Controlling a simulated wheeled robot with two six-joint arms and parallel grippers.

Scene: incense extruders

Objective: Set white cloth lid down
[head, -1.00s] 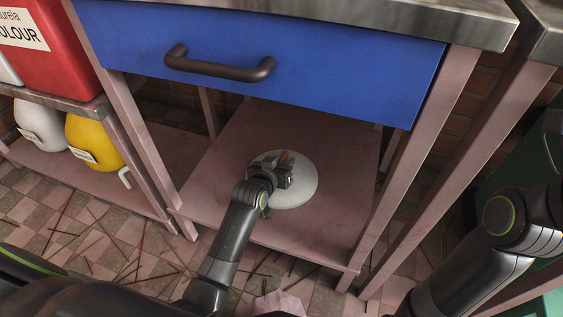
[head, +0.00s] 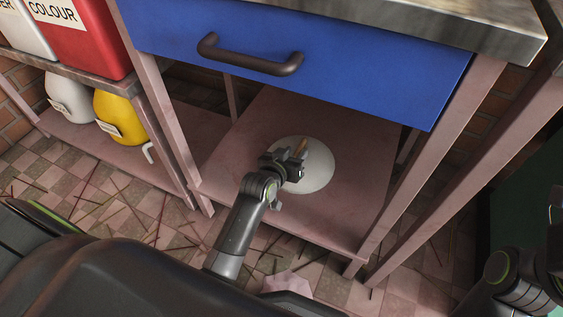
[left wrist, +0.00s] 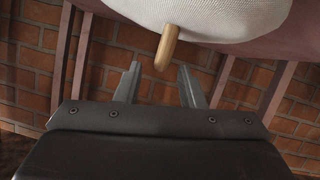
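The white cloth lid (head: 318,171) is a round white disc lying on the lower shelf under the blue drawer. Its tan wooden handle (head: 301,147) sticks up from it. My left gripper (head: 290,163) is at the lid's near left part and hides some of it. In the left wrist view, the left gripper (left wrist: 159,66) is open, its fingers apart. The lid's woven cloth (left wrist: 215,15) fills the top there, and the handle (left wrist: 168,47) points in towards the gap just beyond the fingertips, touching neither finger. My right arm shows at the lower right; its gripper is not visible.
The lower shelf (head: 245,210) is otherwise bare around the lid. The blue drawer (head: 340,75) with its dark handle hangs above, and pink table legs stand at both sides. White and yellow jugs (head: 118,115) stand on the left shelf. Thin sticks litter the tiled floor.

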